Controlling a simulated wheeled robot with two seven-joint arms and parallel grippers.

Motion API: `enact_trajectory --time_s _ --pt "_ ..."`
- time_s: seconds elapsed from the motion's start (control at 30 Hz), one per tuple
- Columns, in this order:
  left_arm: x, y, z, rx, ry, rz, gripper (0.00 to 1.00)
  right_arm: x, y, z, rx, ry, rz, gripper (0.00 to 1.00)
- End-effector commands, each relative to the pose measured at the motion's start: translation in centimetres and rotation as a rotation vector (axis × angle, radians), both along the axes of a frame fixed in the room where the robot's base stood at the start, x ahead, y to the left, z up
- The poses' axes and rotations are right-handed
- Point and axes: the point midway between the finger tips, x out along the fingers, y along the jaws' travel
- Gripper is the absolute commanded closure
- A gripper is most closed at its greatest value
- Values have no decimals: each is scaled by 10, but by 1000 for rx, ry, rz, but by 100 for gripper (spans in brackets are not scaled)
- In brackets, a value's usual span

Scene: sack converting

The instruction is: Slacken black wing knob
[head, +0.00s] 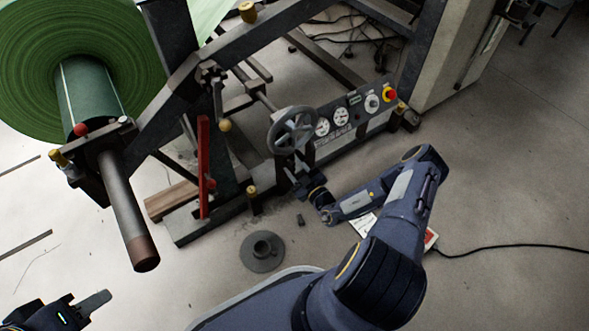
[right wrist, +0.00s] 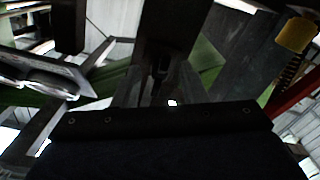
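I cannot single out the black wing knob for certain. A small dark clamp-like fitting (head: 212,74) sits on the stand's frame above the red lever (head: 204,165). My right gripper (head: 296,178) is low at the machine, just below the grey handwheel (head: 292,130). Its fingertips merge with dark parts there. In the right wrist view its dark body fills the bottom, and dark shapes ahead hide what lies between the fingers. My left gripper (head: 90,304) is at the lower left corner, away from the machine, with one grey finger clearly showing.
A green roll (head: 130,60) sits on a shaft whose bare end (head: 143,250) sticks out toward me. A panel (head: 345,120) holds gauges and a red stop button (head: 389,94). A round grey base (head: 262,251) stands on the floor. A cable (head: 510,246) crosses the right floor.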

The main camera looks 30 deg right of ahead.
Motion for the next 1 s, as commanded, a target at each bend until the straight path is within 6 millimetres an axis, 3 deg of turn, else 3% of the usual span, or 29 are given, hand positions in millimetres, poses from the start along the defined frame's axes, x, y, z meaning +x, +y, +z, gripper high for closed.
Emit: enact_trajectory --time_s 0.33,0.63,1.0 --pt "0 0 -1 0 0 0 64 5 0 1 -1 0 0 63" --pt "0 0 -1 0 0 0 64 5 0 0 -1 0 0 100" --pt "0 0 0 0 0 0 64 5 0 1 -33 -2 0 100"
